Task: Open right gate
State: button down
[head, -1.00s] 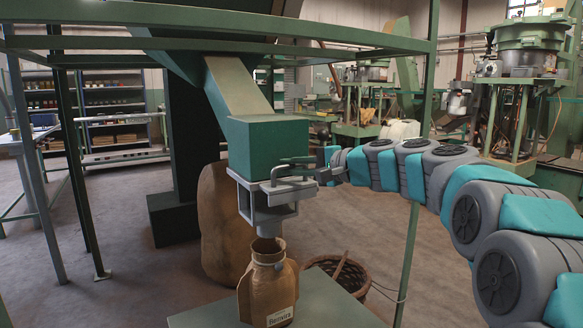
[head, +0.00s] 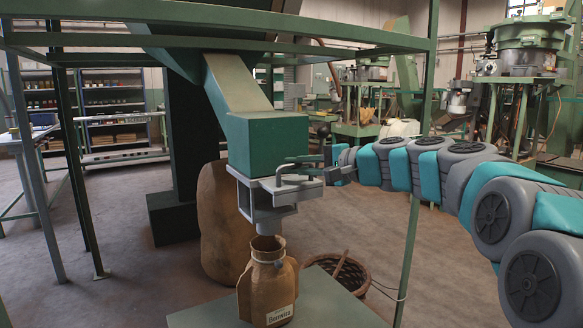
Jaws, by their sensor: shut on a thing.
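The green hopper box (head: 268,143) hangs at the end of a sloping chute, with a grey metal gate assembly (head: 262,204) and a short round spout below it. My gripper (head: 290,172) reaches in from the right at the gate's level. It is shut on the gate handle at the front right of the assembly. The fingers and handle overlap in similar grey, so the exact grip is hard to see. An open brown sack (head: 267,285) with a white label stands upright directly under the spout. I cannot see any nuts flowing.
A green table (head: 215,316) bears the sack. A wicker basket (head: 350,277) and a large brown sack (head: 218,225) stand on the floor behind. A green frame post (head: 416,170) rises close by my arm. Open floor lies at the left.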

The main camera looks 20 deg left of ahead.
jog(key=s+d+b, duration=0.1)
jog(key=s+d, duration=0.4)
jog(key=d, duration=0.1)
jog(key=shift+s, duration=0.15)
jog(key=shift+d, duration=0.1)
jog(key=c, duration=0.9)
grip_release()
jog(key=shift+d, duration=0.1)
jog(key=v, duration=0.7)
jog(key=shift+s+d+b, duration=0.15)
jog(key=shift+d+b, duration=0.15)
